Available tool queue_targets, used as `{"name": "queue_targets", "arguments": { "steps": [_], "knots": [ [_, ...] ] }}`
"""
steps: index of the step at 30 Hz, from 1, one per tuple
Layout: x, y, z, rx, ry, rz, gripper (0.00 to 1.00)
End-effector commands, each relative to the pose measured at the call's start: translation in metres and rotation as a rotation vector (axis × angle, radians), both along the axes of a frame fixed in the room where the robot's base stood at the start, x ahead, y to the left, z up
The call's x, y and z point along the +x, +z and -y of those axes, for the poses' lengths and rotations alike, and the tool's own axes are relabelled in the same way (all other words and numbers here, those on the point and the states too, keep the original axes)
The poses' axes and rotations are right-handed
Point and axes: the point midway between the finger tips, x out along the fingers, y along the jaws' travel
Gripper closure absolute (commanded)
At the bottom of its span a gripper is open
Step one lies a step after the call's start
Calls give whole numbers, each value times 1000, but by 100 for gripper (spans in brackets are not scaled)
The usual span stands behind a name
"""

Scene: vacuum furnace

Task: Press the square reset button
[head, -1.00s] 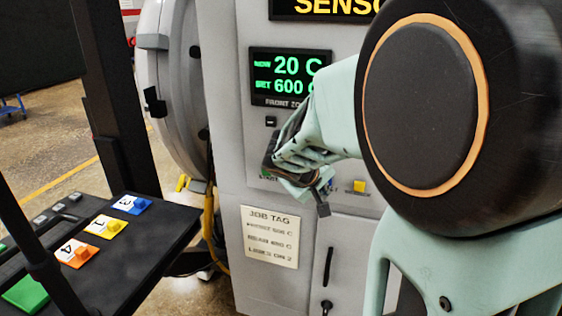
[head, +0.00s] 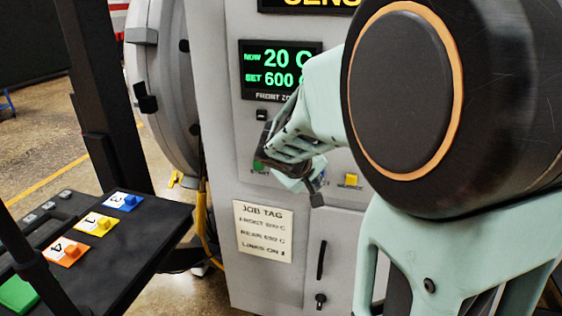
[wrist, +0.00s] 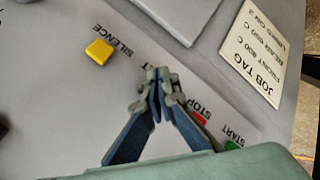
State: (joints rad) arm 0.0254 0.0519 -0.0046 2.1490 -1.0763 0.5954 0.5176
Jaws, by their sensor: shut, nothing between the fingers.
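My gripper (wrist: 160,76) is shut and empty, its fingertips close over the grey control panel in the wrist view. In the head view my gripper (head: 315,191) is in front of the furnace panel, between the green and yellow buttons. In the wrist view the fingertips cover most of a label ending in "T", between SILENCE and STOP. The reset button itself is hidden behind the fingers. I cannot tell whether the fingertips touch the panel.
A yellow SILENCE button (wrist: 99,52), a partly covered red STOP button (wrist: 199,119) and a green START button (wrist: 232,145) are close by. A job tag (head: 263,231) is below the panel. A black table (head: 120,250) with numbered blocks stands left.

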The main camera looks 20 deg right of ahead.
Motion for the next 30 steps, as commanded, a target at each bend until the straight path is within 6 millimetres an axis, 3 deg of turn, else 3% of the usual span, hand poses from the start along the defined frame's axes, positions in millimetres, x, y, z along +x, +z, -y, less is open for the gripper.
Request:
{"name": "queue_targets", "arguments": {
  "steps": [30],
  "knots": [
    [7, 0, 5, 0, -1, 1, 100]
  ]
}}
